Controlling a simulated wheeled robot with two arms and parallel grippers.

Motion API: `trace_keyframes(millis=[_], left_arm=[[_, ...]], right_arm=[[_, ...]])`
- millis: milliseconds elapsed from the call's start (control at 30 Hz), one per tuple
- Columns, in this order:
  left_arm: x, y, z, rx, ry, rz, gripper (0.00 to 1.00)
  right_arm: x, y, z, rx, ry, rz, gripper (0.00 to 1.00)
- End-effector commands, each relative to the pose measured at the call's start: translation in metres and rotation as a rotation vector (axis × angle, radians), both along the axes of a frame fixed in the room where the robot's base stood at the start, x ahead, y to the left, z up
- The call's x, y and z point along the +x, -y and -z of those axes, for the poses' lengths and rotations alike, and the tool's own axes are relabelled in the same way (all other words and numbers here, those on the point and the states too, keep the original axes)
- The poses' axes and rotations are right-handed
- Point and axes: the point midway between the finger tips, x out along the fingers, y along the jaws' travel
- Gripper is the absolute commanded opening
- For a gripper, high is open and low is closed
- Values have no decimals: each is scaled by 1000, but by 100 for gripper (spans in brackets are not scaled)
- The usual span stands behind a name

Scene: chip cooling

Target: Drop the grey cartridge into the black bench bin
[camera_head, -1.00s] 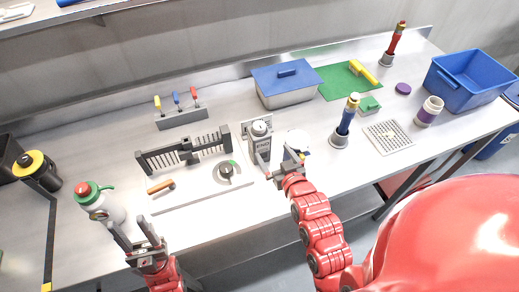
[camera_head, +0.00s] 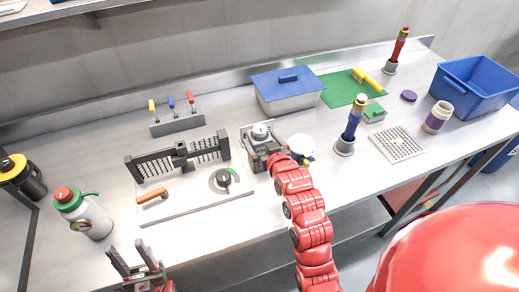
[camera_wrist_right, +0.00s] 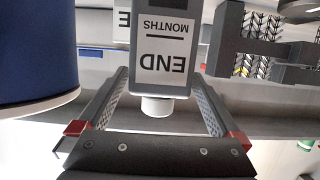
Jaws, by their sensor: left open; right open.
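The grey cartridge (camera_head: 259,132) stands on the bench right of the white board. In the right wrist view the cartridge (camera_wrist_right: 163,25) carries a white label reading "END MONTHS". My right gripper (camera_head: 265,153) is open at the cartridge's near side; in the right wrist view its fingers (camera_wrist_right: 160,88) lie on either side of the cartridge, with gaps visible. My left gripper (camera_head: 134,262) is open and empty by the front edge at the left. The black bench bin is not clearly visible now.
A white-topped can (camera_head: 301,146) stands close right of the cartridge; its blue side (camera_wrist_right: 35,50) fills the wrist view's left. A dial (camera_head: 223,178) and comb-like rack (camera_head: 180,156) are left. A bottle (camera_head: 92,218) and yellow-lidded cylinder (camera_head: 32,183) stand further left.

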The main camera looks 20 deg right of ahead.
Motion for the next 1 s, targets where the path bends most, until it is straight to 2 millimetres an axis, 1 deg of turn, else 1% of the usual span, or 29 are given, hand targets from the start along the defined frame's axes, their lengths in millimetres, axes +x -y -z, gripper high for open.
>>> trace_keyframes(millis=[33,133,367,400,467,500,567,600,667,700,767,800,933,1000], left_arm=[[0,0,-7,0,0,0,50],[0,0,-10,0,-1,0,50],[0,0,-9,0,-1,0,50],[0,0,-9,0,-1,0,50],[0,0,-9,0,-1,0,50],[0,0,-9,0,-1,0,50],[0,0,-9,0,0,0,50],[0,0,-9,0,-1,0,50],[0,0,-9,0,-1,0,50],[0,0,-9,0,-1,0,50],[0,0,-9,0,-1,0,50],[0,0,-9,0,0,0,50],[0,0,-9,0,-1,0,50],[0,0,-9,0,-1,0,50]], right_arm=[[7,-1,-2,0,0,-1,100],[15,-1,4,0,-5,-1,100],[18,-1,6,-1,0,0,100],[18,-1,6,0,0,0,96],[18,-1,6,0,0,0,86],[18,-1,6,0,0,0,78],[18,-1,6,0,0,0,68],[18,-1,6,0,0,0,60],[18,-1,6,0,0,0,50],[18,-1,6,0,0,0,42],[18,-1,6,0,0,0,32],[18,-1,6,0,0,0,24],[18,-1,6,0,0,0,1],[18,-1,6,0,0,0,0]])
